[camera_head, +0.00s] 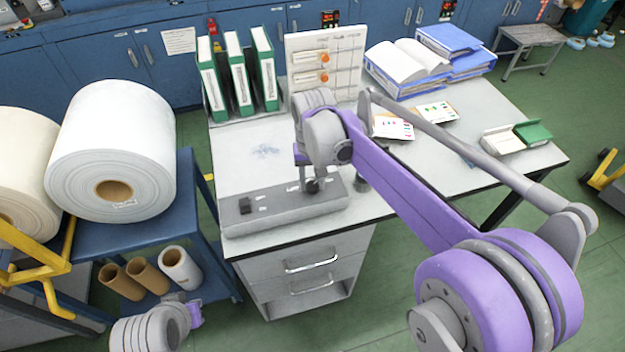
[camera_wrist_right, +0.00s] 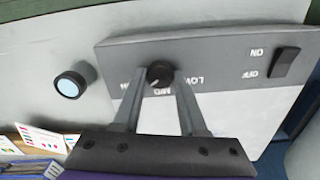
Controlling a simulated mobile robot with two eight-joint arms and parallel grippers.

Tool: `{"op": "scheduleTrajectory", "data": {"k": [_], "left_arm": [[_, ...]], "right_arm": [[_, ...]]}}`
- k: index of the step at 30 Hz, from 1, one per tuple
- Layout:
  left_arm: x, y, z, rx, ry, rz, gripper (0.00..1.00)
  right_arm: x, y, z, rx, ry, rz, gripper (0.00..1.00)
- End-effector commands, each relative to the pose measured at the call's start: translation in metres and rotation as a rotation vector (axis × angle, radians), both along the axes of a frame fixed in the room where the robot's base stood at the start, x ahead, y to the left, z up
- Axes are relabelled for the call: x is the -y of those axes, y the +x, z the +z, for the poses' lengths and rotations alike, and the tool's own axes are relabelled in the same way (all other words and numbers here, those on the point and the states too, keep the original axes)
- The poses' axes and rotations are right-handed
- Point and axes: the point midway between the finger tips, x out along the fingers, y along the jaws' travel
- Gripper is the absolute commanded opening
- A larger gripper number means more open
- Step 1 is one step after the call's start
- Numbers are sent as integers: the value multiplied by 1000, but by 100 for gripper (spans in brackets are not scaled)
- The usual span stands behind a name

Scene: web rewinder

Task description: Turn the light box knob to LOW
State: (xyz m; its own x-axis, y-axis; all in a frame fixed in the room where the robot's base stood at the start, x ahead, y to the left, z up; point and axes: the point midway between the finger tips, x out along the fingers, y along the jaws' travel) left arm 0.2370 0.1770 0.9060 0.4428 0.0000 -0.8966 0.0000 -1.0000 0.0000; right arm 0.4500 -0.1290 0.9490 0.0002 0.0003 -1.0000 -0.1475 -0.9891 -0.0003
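The light box (camera_head: 270,214) is a grey, low box at the front of the desk. Its dark round knob (camera_wrist_right: 159,73) shows in the right wrist view, with the labels LOW, MID and a partly covered one beside it, upside down. A pale mark on the knob faces roughly the MID side. My right gripper (camera_wrist_right: 160,76) is at the knob, one fingertip on each side. The fingers look very close to the knob; I cannot tell whether they press on it. Only part of my left arm shows at lower left in the head view; its fingers do not show.
An ON/OFF rocker switch (camera_wrist_right: 284,62) is at the box's other end. A small dark cylinder with a pale blue top (camera_wrist_right: 69,85) stands beside the box. Green binders (camera_head: 238,75), a sample board (camera_head: 325,62) and papers (camera_head: 392,127) are behind. White rolls (camera_head: 112,150) stand left.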

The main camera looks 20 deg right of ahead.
Motion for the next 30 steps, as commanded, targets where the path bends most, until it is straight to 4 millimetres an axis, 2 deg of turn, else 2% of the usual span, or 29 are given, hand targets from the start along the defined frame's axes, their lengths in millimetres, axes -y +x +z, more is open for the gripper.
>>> {"op": "scheduleTrajectory", "data": {"k": [1, 6, 19, 30], "left_arm": [[0, 0, 0, 0, 0, 0, 0], [0, 0, 0, 0, 0, 0, 0], [0, 0, 0, 0, 0, 0, 0], [0, 0, 1, 0, 0, 0, 0]], "right_arm": [[0, 0, 0, 0, 0, 0, 30], [0, 0, 0, 0, 0, 0, 0], [0, 0, 0, 0, 0, 58, 0], [0, 0, 0, 0, 0, 336, 0]]}}
